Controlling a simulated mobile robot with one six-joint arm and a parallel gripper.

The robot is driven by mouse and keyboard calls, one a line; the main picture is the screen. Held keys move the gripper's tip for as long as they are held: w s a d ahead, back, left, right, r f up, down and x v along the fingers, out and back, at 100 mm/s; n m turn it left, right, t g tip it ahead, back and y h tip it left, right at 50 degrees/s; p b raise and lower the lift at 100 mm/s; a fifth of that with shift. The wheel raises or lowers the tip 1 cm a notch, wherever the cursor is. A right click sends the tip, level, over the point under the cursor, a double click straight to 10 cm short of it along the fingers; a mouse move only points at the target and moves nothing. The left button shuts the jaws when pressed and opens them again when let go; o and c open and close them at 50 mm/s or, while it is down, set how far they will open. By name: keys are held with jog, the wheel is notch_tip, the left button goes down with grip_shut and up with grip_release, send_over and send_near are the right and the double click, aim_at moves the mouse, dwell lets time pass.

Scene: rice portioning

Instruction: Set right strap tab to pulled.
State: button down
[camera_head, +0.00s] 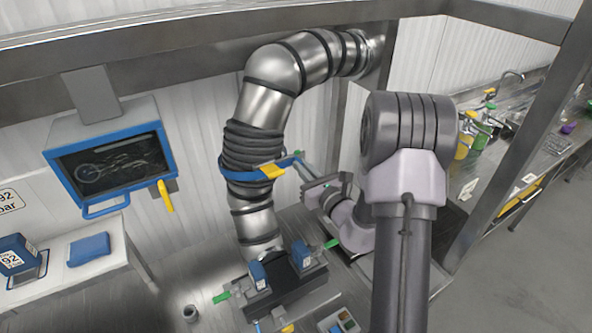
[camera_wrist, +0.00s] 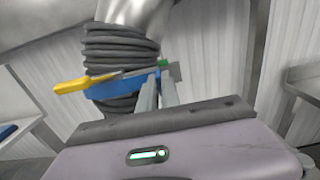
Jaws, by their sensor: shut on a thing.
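A blue strap (camera_head: 236,175) goes around the dark ribbed sleeve (camera_head: 252,145) of a steel duct. A yellow piece (camera_head: 271,170) sits on its front, and a small green-tipped strap tab (camera_head: 298,153) sticks out on its right. In the wrist view the blue strap (camera_wrist: 118,84), the yellow piece (camera_wrist: 70,86) and the green tip of the tab (camera_wrist: 164,64) show in front of me. My gripper (camera_head: 301,164) reaches in from the right, its fingers shut on the strap tab beside the sleeve. The fingers (camera_wrist: 159,88) partly cover the tab.
Below, the duct ends at a dark clamp block (camera_head: 292,273) with blue latches and green tabs. A blue-framed screen (camera_head: 112,160) hangs at left above a white table (camera_head: 75,270). A steel post (camera_head: 520,125) and a cluttered counter (camera_head: 540,120) stand at right.

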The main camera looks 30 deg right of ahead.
jog(key=shift+d, duration=0.6)
jog(key=c, duration=1.6)
grip_release()
jog(key=shift+o, duration=0.2)
jog(key=shift+a, duration=0.1)
jog(key=s+p, duration=0.4)
jog(key=s, duration=1.3)
jog(key=shift+s+d+p, duration=0.2)
jog(key=shift+d+p, duration=0.1)
jog(key=shift+p, duration=0.05)
